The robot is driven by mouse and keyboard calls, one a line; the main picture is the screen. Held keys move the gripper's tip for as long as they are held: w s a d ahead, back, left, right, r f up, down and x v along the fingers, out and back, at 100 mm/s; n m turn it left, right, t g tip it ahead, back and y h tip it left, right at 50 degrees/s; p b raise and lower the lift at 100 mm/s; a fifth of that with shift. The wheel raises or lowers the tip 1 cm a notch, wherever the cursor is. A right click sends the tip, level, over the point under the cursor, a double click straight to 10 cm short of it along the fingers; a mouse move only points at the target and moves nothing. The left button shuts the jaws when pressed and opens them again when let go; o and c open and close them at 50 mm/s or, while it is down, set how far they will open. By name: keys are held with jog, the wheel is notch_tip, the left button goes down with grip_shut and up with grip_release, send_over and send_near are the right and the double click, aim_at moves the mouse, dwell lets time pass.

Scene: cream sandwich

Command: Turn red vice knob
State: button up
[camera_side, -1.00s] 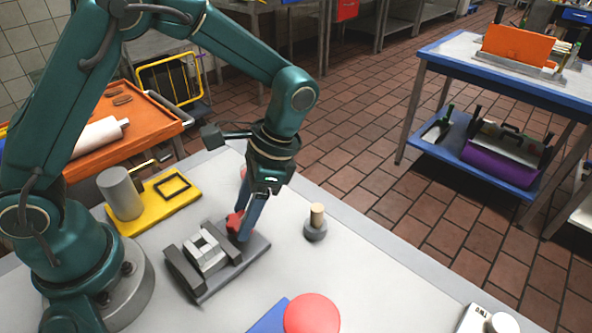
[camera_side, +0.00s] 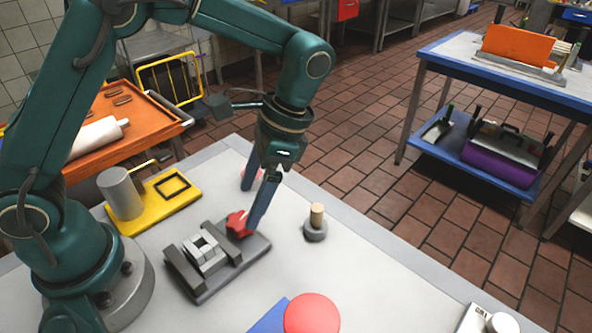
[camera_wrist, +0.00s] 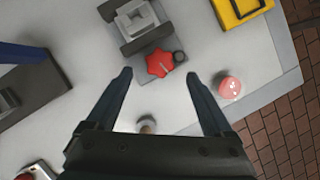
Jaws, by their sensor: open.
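The red vice knob (camera_side: 238,223) sits at the right end of the grey vice (camera_side: 205,250), with light metal blocks between its dark jaws. In the wrist view the star-shaped red knob (camera_wrist: 159,63) lies ahead of and between my finger tips, on the vice's near end. My gripper (camera_side: 247,205) is open, its blue fingers wide apart and pointing down. One finger is near the knob in the side view; I cannot tell whether it touches. In the wrist view my gripper (camera_wrist: 160,75) is empty, with a gap between each finger and the knob.
A grey peg base with a wooden top (camera_side: 316,222) stands right of the knob. A red-and-white round object (camera_wrist: 228,87) lies beside one finger. A yellow tray (camera_side: 170,196) with a grey cylinder (camera_side: 121,193) is at left. A large red dome (camera_side: 312,314) is in front.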

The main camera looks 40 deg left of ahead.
jog(key=shift+w+d+r, duration=0.1)
jog(key=shift+r, duration=0.35)
